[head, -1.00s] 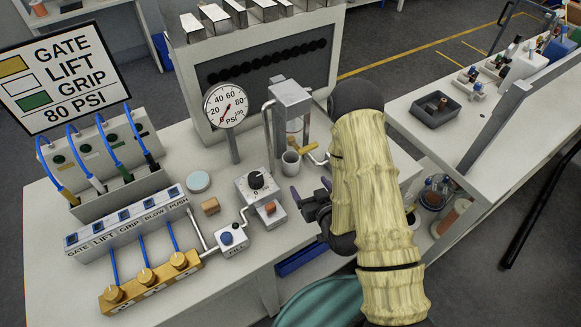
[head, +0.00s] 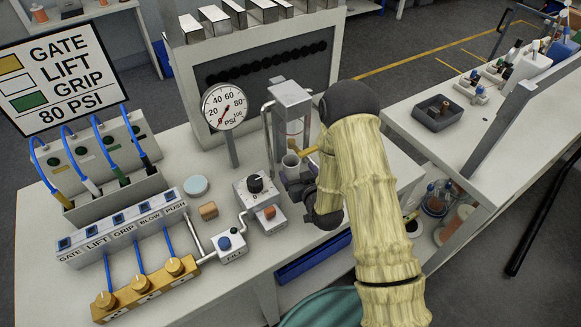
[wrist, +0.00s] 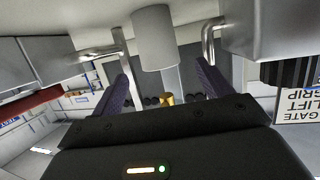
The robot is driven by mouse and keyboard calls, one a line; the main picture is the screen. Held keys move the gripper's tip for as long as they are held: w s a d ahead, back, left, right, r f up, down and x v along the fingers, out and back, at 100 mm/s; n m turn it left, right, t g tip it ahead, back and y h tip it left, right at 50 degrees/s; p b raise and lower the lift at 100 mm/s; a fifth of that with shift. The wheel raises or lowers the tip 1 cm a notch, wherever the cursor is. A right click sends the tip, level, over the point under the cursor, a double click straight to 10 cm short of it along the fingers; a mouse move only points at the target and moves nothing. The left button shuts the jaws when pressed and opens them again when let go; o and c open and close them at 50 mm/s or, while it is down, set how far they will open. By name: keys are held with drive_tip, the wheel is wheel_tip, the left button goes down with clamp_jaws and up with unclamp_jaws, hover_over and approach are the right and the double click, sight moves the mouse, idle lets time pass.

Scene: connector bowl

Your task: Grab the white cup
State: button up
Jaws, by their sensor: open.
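The white cup (head: 291,163) stands on the bench at the foot of the metal dispenser frame in the head view. My gripper (head: 291,178) is right in front of it, and its fingers partly hide the cup's lower part. In the wrist view the cup (wrist: 155,38) shows as a pale cylinder, upper middle, in line with the gap between my two dark fingers (wrist: 164,88). The fingers are spread and apart from each other, with nothing clamped between them. I cannot tell how deep the cup is between the fingertips.
The dispenser (head: 290,105) with its metal tubes rises just behind the cup. A black-dial box (head: 256,187) and an orange-button box (head: 269,218) stand to the left. A pressure gauge (head: 224,106) stands behind them. A dark tray (head: 438,114) sits on the right bench.

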sight(291, 162)
drive_tip(key=shift+w+a+f, duration=0.2)
drive_tip(key=shift+w+a, duration=0.05)
drive_tip(key=shift+w, duration=0.35)
drive_tip(key=shift+w+a+p, duration=0.25)
drive_tip(key=shift+w+p, duration=0.3)
drive_tip(key=shift+p+x, duration=0.8)
drive_tip(key=shift+x, duration=1.25)
drive_tip(key=shift+f, duration=0.1)
drive_tip(key=shift+s, duration=0.1)
drive_tip(key=c, duration=1.2)
drive_tip(key=shift+o, duration=0.2)
